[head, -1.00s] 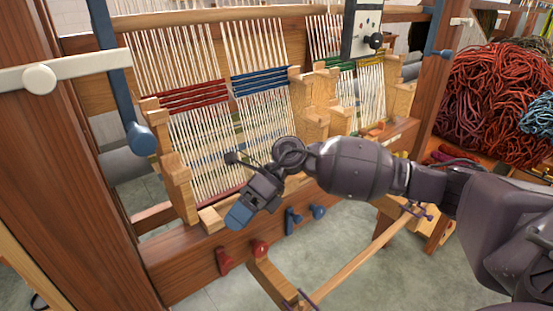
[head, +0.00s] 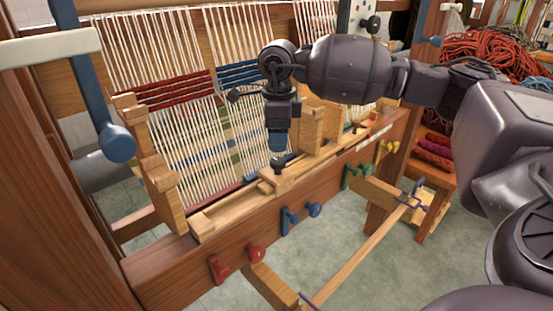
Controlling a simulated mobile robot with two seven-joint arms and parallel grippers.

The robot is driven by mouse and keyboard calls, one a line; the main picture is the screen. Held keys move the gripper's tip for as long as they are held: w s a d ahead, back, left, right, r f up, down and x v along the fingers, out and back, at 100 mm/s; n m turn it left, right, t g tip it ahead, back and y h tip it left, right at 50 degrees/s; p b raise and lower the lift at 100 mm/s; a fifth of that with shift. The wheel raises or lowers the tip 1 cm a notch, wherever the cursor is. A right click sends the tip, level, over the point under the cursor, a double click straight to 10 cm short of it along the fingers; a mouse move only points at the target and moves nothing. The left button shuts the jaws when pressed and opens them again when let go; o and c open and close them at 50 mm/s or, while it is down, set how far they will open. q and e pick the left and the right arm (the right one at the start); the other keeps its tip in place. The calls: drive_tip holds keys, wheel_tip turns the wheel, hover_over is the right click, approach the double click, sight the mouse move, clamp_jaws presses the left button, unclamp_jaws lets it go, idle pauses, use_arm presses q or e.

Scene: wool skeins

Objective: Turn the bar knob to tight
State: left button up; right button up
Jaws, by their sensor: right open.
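A small dark knob (head: 278,165) stands on a wooden block on the loom's front bar (head: 225,207). My right gripper (head: 277,150) points down just above this knob, its blue fingertips close together in the picture. It is open, and I cannot tell whether the fingers touch the knob. I cannot read any tight marking. My left gripper is not in view.
Red knobs (head: 256,252) and blue knobs (head: 313,210) stick out of the front beam. Stepped wooden blocks (head: 150,165) stand beside the warp threads. A blue lever (head: 118,143) hangs at left. A wooden rod (head: 360,255) crosses the floor space in front.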

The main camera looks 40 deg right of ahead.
sight(278, 161)
wheel_tip(278, 161, down, 6)
drive_tip(key=shift+r+b, duration=0.25)
drive_tip(key=shift+b, duration=0.1)
drive_tip(key=shift+f, duration=0.55)
drive_tip(key=c, duration=0.9)
